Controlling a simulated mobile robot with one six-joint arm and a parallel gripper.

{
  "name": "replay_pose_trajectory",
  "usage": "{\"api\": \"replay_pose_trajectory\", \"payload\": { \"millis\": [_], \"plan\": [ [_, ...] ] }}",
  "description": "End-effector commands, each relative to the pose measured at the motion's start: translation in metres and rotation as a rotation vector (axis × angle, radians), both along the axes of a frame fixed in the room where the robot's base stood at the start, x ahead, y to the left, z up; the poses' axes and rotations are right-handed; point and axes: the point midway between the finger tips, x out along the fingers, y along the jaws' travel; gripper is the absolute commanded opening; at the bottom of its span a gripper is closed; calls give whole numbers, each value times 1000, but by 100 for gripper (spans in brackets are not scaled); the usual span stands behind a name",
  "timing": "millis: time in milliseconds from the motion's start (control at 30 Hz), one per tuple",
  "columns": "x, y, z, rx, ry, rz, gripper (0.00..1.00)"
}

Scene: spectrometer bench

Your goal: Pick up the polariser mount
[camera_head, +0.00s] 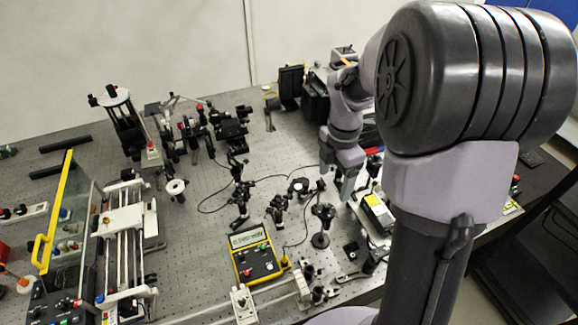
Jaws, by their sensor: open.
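My gripper (336,180) points down over the right part of the perforated bench, its two fingers apart with nothing seen between them. I cannot tell for certain which small part is the polariser mount. One candidate is a dark round-headed mount (322,212) on a post with a round base, just below and left of my fingers in the picture. My arm hides part of the bench on the right.
A yellow-edged meter box (254,254) with a cable sits front centre. Dark optics (231,130) stand at the back, and a railed instrument (127,240) at left. Bare bench (205,230) shows left of centre.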

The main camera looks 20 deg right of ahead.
Motion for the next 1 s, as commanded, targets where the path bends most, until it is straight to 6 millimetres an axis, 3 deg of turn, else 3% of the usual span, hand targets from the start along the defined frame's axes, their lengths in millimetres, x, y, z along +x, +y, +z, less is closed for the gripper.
{"api": "replay_pose_trajectory", "payload": {
  "millis": [200,400,533,800,1000],
  "plan": [
    [-1,1,-68,3,8,14,75],
    [-1,1,-115,2,5,12,75],
    [0,2,-128,1,5,13,75],
    [6,9,-174,2,4,11,75],
    [6,9,-175,2,3,11,75]
  ]
}}
